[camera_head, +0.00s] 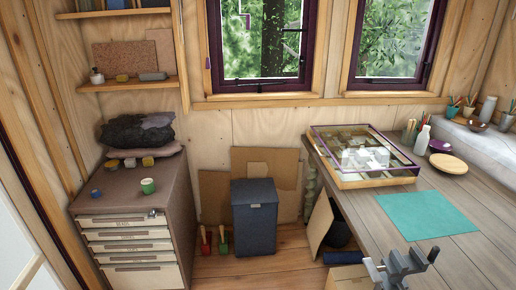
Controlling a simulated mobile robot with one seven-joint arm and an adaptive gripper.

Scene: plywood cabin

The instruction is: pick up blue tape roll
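A small blue roll-like thing (96,193) stands on the brown top of the drawer cabinet (118,205), near its left edge. It is small in the picture, but it is the piece that best fits the blue tape roll. A green roll or cup (148,186) stands to its right, apart from it. My gripper does not show in this view, so its opening and place cannot be seen.
Small items (130,162) and a dark folded heap (138,130) lie at the cabinet's back, under a wall shelf (128,85). A dark bin (255,225) stands right of the cabinet. A grey vise-like tool (400,268) sits at the workbench's (450,245) near edge.

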